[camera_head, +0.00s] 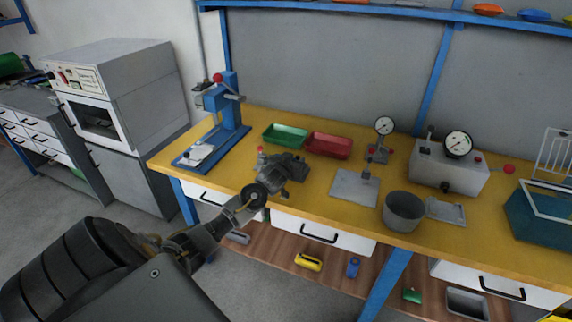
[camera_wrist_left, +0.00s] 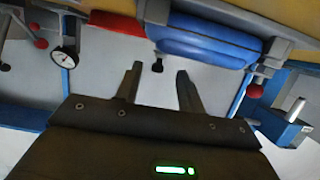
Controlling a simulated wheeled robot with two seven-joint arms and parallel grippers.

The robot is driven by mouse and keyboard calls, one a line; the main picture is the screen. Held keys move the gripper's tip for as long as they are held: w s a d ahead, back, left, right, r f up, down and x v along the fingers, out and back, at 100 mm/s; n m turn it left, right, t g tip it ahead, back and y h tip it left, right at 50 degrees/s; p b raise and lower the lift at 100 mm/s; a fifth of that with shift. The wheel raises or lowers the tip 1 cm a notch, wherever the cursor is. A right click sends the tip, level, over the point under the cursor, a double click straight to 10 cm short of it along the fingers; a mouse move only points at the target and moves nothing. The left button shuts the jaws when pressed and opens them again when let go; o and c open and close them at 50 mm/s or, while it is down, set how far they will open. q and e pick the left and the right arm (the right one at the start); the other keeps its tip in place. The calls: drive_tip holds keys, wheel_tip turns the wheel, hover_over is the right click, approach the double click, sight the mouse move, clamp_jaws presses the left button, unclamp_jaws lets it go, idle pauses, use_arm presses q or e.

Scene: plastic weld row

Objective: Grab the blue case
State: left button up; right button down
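A blue case (camera_wrist_left: 205,42) shows in the left wrist view, at the top right of centre, between grey end pieces like a holder. In the head view I cannot make it out; my left gripper (camera_head: 284,170) covers that part of the bench. My left gripper (camera_wrist_left: 158,76) is open and nothing is between its fingers. In the wrist view the case lies beyond the fingertips, apart from them and mostly to the right. My right gripper is in neither view.
On the yellow bench stand a blue press (camera_head: 230,105), a green tray (camera_head: 286,136), a red tray (camera_head: 329,145), a gauge stand (camera_head: 378,152), a grey pot (camera_head: 404,211) and a gauge box (camera_head: 446,172). A teal bin (camera_head: 540,223) is at right. A red knob (camera_head: 261,150) rises beside my gripper.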

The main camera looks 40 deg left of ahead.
sight(297, 157)
use_arm(q)
drive_tip(key=shift+w, duration=0.15)
drive_tip(key=shift+p+x, duration=0.35)
drive_tip(key=shift+x, duration=2.05)
drive_tip(key=shift+d, duration=0.1)
clamp_jaws()
